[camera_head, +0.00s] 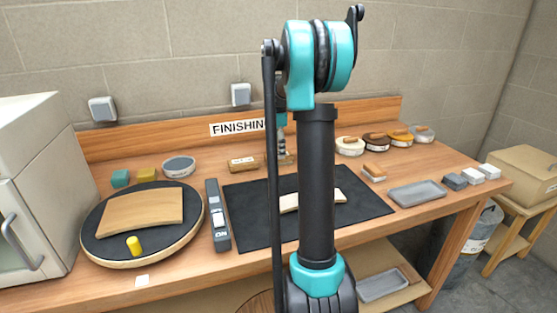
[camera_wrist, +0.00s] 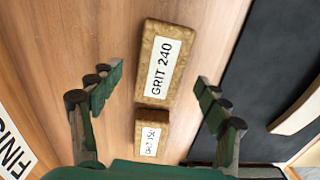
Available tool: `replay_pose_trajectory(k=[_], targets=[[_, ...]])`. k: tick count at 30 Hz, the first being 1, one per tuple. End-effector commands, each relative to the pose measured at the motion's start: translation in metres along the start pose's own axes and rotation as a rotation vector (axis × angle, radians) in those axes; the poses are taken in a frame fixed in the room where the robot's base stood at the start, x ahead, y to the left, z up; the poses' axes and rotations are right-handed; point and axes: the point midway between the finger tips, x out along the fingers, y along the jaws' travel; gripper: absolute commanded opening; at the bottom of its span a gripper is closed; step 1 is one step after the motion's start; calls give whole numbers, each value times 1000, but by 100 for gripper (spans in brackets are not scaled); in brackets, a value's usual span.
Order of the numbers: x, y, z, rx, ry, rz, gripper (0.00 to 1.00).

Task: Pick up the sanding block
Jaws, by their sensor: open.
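A cork-brown sanding block (camera_wrist: 165,62) labelled GRIT 240 lies on the wooden bench in the wrist view. A second, smaller-looking brown block (camera_wrist: 152,132) with a less legible grit label lies just below it, nearer my gripper's base. My gripper (camera_wrist: 160,72) is open and empty, with one green finger on each side of the GRIT 240 block and clear gaps between. In the head view a labelled brown block (camera_head: 243,164) lies at the back of the bench, left of my arm.
A dark mat (camera_head: 245,205) with a pale curved piece (camera_head: 331,196) lies in front. A round turntable (camera_head: 95,231) with a bent wooden panel (camera_head: 140,212) stands left. Several round tins and a grey tray (camera_head: 417,193) are right. The FINISHING sign (camera_head: 235,128) is on the backboard.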

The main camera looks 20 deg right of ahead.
Motion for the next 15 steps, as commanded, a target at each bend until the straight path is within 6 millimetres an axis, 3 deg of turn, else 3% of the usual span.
replay_pose_trajectory(k=[6, 15], targets=[[28, 0, 2, 0, 0, 0, 76], [32, -1, 2, 0, 0, 0, 76]])
